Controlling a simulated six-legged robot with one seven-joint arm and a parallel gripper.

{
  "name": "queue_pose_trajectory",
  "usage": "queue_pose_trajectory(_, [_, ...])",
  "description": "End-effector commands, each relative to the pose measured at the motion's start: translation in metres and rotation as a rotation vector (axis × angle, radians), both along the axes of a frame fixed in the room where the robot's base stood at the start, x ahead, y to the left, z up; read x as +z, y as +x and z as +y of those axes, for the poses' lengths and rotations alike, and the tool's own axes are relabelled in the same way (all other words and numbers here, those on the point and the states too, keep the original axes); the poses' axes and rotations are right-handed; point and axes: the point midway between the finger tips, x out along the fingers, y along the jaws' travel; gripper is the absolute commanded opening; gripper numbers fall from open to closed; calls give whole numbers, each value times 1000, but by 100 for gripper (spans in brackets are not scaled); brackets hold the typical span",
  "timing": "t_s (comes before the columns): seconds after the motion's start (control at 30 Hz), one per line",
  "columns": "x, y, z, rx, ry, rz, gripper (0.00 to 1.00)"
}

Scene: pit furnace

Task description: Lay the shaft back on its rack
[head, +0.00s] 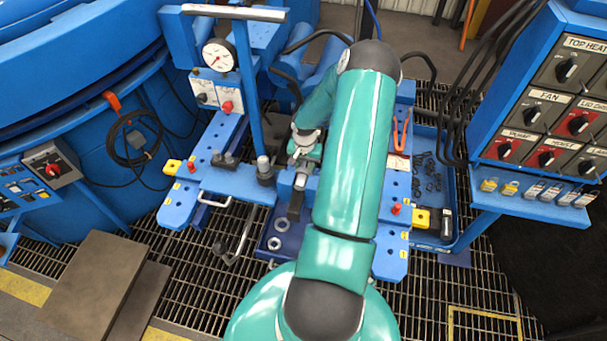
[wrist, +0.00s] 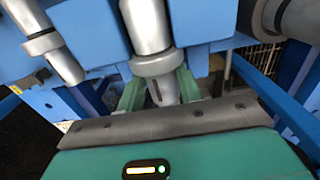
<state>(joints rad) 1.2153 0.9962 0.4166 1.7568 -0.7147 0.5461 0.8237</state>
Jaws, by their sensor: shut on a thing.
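The shaft (wrist: 148,28) is a grey steel rod with a wider collar and a slotted end. In the wrist view its slotted end lies between the two green fingers of my gripper (wrist: 161,88), which is shut on it. The shaft runs up against a blue block (wrist: 205,30), apparently part of the rack; I cannot tell whether it rests there. The shaft is hard to make out there.
Another grey cylinder (wrist: 52,48) stands left of the shaft in the wrist view. A gauge (head: 217,56) stands behind the crossbar. A blue tray (head: 272,240) with metal rings lies in front. A control panel (head: 550,115) is at right, brown plates (head: 95,285) at lower left.

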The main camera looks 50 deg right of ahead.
Motion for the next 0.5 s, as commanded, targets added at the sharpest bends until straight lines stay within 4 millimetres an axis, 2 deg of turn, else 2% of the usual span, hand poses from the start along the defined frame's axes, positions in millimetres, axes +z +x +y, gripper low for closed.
queue_pose_trajectory(0.5, [34, 1, -1, 1, -3, -2, 0])
